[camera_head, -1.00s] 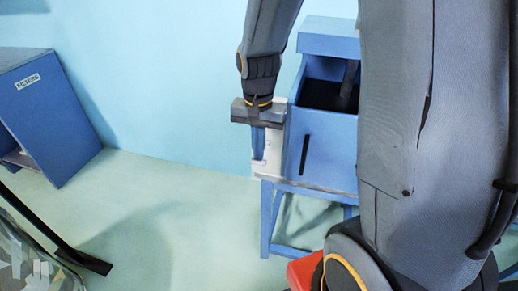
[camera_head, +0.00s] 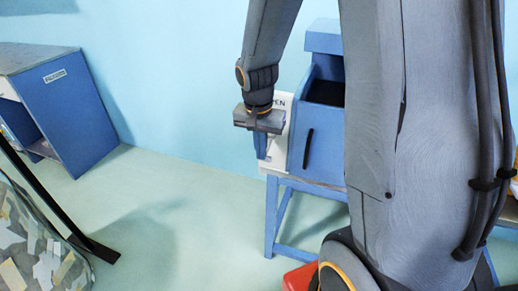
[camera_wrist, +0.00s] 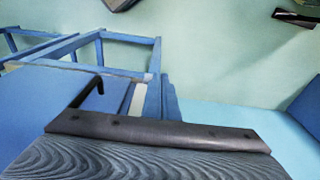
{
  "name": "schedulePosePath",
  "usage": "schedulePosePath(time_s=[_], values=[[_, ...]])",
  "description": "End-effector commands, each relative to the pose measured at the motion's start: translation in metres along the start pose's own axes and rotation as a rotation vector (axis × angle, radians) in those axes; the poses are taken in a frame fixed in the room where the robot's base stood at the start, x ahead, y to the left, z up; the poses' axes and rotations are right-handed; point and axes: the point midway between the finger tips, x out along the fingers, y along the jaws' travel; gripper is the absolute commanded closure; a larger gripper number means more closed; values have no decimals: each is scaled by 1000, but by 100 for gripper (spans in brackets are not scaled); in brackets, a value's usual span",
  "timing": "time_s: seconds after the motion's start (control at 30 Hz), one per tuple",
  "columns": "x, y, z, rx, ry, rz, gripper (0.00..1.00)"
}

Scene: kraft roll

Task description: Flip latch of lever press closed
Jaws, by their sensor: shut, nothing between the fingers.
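The lever press is a blue box (camera_head: 330,150) on a blue stand, with an open dark top and a black bar (camera_head: 308,148) on its front. A white plate (camera_head: 285,112) on its left side bears lettering, partly hidden, that ends in "PEN". My gripper (camera_head: 262,155) points down in front of this plate, left of the box, with its blue fingers shut and empty. In the wrist view the fingers (camera_wrist: 163,98) show beside the blue box (camera_wrist: 40,105) and a pale strip. I cannot make out the latch, or tell whether the fingers touch anything.
A blue labelled cabinet (camera_head: 75,110) stands at the left. A patterned bin-like object (camera_head: 45,250) with a dark bar is at the lower left. A red object (camera_head: 300,278) is low beside my arm. The floor between cabinet and press is clear.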

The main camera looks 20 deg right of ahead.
Motion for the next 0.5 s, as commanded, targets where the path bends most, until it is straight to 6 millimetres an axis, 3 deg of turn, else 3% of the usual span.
schedulePosePath(time_s=[0.5], values=[[27, 4, 2, 11, -1, 2, 100]])
